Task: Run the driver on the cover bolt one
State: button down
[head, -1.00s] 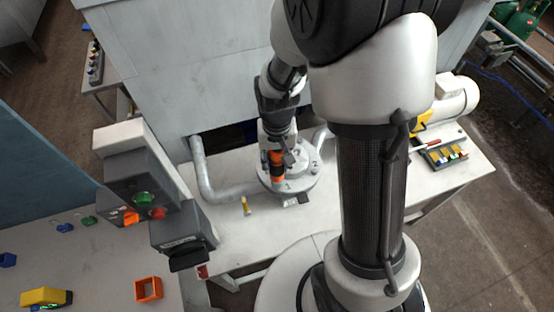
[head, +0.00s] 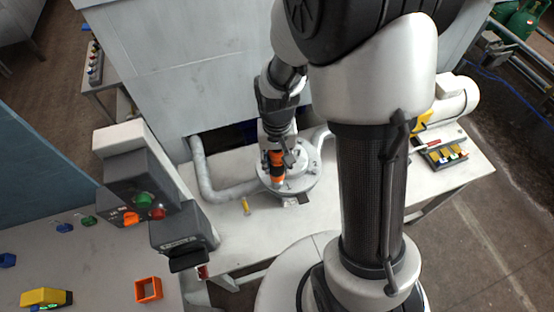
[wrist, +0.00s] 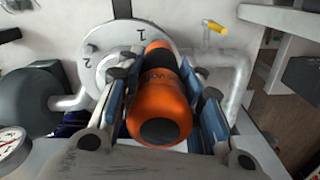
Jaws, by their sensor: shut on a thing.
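My gripper (head: 284,159) is shut on the orange and black driver (head: 276,171). It holds the driver over the near left part of the round grey cover (head: 303,182). In the wrist view the driver (wrist: 160,98) lies between the two fingers, its rounded end toward the camera. The cover (wrist: 101,72) shows there behind it, with the marks 1 and 2 on its face. The driver points at the cover near mark 1. Its tip and bolt one are hidden behind it, so I cannot tell whether they touch.
A grey pipe (head: 199,168) runs to the cover's left side. A small yellow-handled piece (head: 246,206) is left of the cover. A control box with green and red buttons (head: 143,200) stands at left. A dark tray (head: 443,154) and motor (head: 458,97) are at right.

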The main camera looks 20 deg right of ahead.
aim_at(277, 153)
dwell(0.4)
jog(key=shift+r+p, duration=1.3)
jog(key=shift+r, duration=0.4)
